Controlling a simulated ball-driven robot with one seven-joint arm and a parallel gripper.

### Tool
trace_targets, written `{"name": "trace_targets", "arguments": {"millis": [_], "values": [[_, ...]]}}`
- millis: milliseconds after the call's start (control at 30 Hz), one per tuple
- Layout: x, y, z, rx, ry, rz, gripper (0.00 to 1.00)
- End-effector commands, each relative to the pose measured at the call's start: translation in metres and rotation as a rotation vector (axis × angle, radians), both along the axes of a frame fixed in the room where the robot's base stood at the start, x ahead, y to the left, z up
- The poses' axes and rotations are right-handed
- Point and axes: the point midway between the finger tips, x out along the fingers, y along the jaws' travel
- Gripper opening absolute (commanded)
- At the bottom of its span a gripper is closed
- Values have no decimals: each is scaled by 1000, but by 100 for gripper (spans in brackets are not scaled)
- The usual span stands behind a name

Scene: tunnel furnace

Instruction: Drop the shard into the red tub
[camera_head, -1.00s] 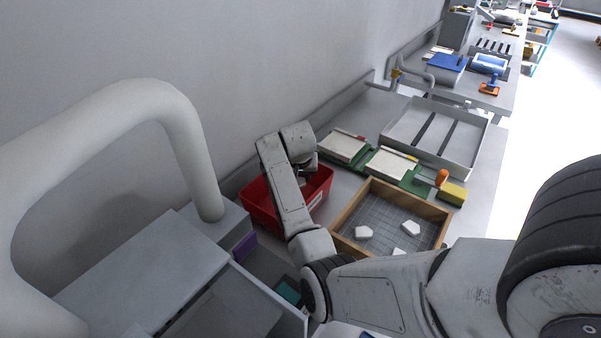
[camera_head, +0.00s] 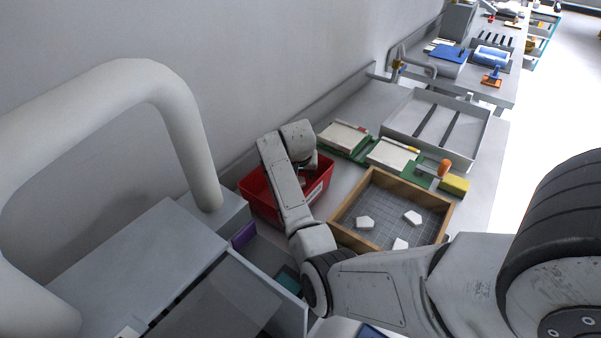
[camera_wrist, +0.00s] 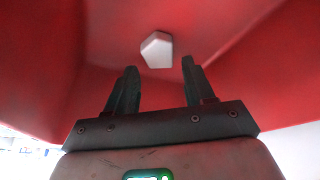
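The red tub (camera_head: 259,200) stands on the bench by the wall, with my arm reaching over it. In the wrist view the red wall of the tub (camera_wrist: 60,45) fills most of the picture. A small white shard (camera_wrist: 157,50) lies in the tub, beyond the fingertips. My gripper (camera_wrist: 158,78) is open, with a clear gap between its two dark fingers and nothing held in it. The shard looks apart from both fingers. In the head view my arm hides my fingers and part of the tub.
A wooden tray (camera_head: 441,219) with a grid floor holds several white pieces to the right of the tub. Green boards with white tiles (camera_head: 343,137) lie behind, near a yellow block (camera_head: 454,184). A grey tray (camera_head: 484,150) stands farther back. A large grey pipe (camera_head: 186,135) rises at left.

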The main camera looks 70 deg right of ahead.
Motion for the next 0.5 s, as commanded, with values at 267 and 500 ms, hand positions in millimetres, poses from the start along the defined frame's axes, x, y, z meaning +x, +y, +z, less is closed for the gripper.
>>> {"name": "trace_targets", "arguments": {"millis": [267, 500], "values": [[0, 0, 0, 0, 0, 0, 62], [-1, 5, 14, -2, -2, 0, 62]]}}
